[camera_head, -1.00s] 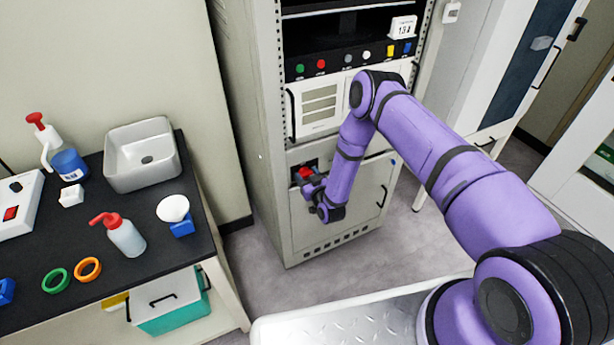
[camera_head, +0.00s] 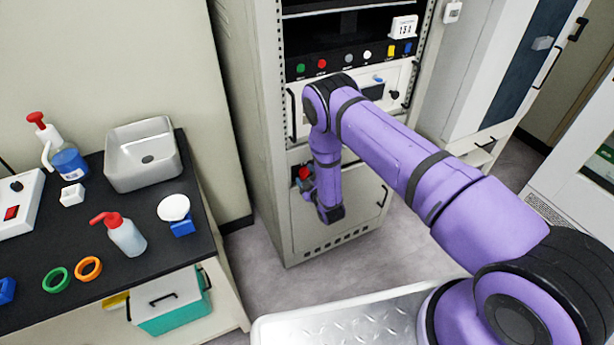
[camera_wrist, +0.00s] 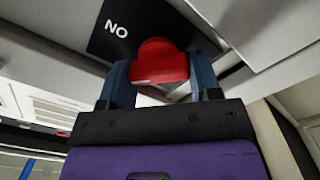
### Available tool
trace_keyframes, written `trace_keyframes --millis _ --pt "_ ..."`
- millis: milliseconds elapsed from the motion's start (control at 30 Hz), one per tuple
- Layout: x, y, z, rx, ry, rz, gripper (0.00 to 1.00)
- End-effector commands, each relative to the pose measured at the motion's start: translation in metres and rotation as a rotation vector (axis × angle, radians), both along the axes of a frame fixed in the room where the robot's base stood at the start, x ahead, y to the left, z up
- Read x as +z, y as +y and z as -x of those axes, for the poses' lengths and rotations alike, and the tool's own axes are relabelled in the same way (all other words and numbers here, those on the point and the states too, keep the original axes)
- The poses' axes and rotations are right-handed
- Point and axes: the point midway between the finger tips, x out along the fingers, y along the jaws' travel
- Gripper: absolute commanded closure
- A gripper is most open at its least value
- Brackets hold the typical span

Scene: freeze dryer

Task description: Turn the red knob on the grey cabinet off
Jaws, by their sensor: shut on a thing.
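The red knob (camera_head: 304,173) sits on a dark plate on the lower front of the grey cabinet (camera_head: 262,190). In the head view it is partly hidden by my gripper (camera_head: 306,182). In the wrist view the red knob (camera_wrist: 160,62) stands between the two blue fingers of my gripper (camera_wrist: 163,84), which is shut on it. The black plate (camera_wrist: 110,35) behind the knob carries the letters "NO"; other lettering on it is hidden.
A row of coloured buttons (camera_head: 348,59) runs across the cabinet above my arm. A side bench (camera_head: 140,215) with a sink (camera_head: 145,155) and bottles stands at the left. Grey floor (camera_head: 260,262) is clear between bench and cabinet. A metal-topped surface (camera_head: 340,322) is at the front.

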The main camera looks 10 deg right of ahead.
Motion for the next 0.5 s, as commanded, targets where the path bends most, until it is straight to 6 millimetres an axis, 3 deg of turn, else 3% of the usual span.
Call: trace_keyframes --millis 500 --pt "-0.0031 0.0015 0.0016 0.003 -0.121 0.458 0.66"
